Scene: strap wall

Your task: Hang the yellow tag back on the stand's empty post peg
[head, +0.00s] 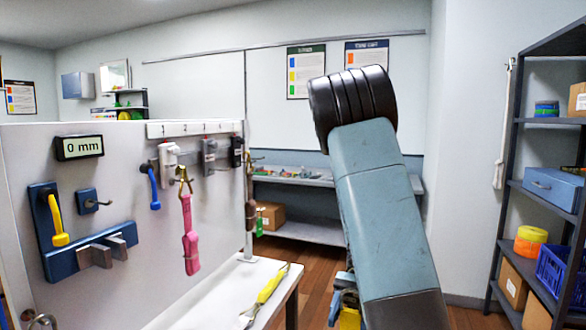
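A yellow patch (350,318) shows at the bottom edge beside my arm; I cannot tell whether it is the yellow tag. A yellow strap-like piece (270,284) with a pale metal end lies on the white ledge. A thin upright post (248,190) stands at the ledge's far end. A brown piece and a green tag (259,222) hang near it. I cannot make out an empty peg there. My raised arm link covers the middle right. A small blue and dark part (345,284) shows low behind it, perhaps my gripper; its fingers cannot be made out.
The white wall panel (120,210) at left carries a "0 mm" display (79,147), a pink strap (190,235) and blue and yellow hooked pieces. A dark shelf rack (510,180) with boxes stands at right. Wooden floor shows beyond the ledge.

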